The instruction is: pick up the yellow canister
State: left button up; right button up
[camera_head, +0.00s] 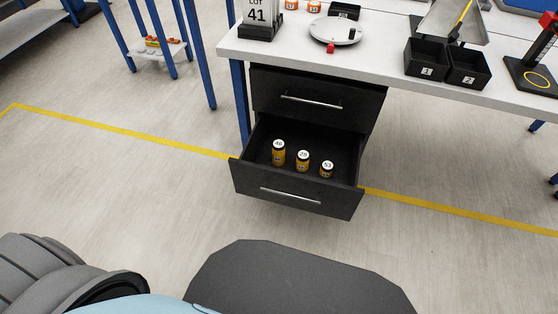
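Three small yellow canisters with dark bands and white numbered tops stand upright in an open black drawer (292,188). The left canister (278,154) is the tallest, the middle canister (302,162) is shorter, and the right canister (327,170) is the shortest. The left top seems to read 46 and the right one 53; the middle number is hard to read. Neither of my grippers is in view.
The drawer sticks out below a closed drawer (316,103) under a white table (380,68). On the table are a sign reading 41 (262,16), a round grey device (336,31), black bins (427,59) and small orange containers (314,6). The floor before the drawer is clear.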

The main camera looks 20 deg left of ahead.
aim_at(278, 145)
jog(key=z, duration=1.65)
jog(key=i, duration=2.3)
jog(key=u, duration=2.85)
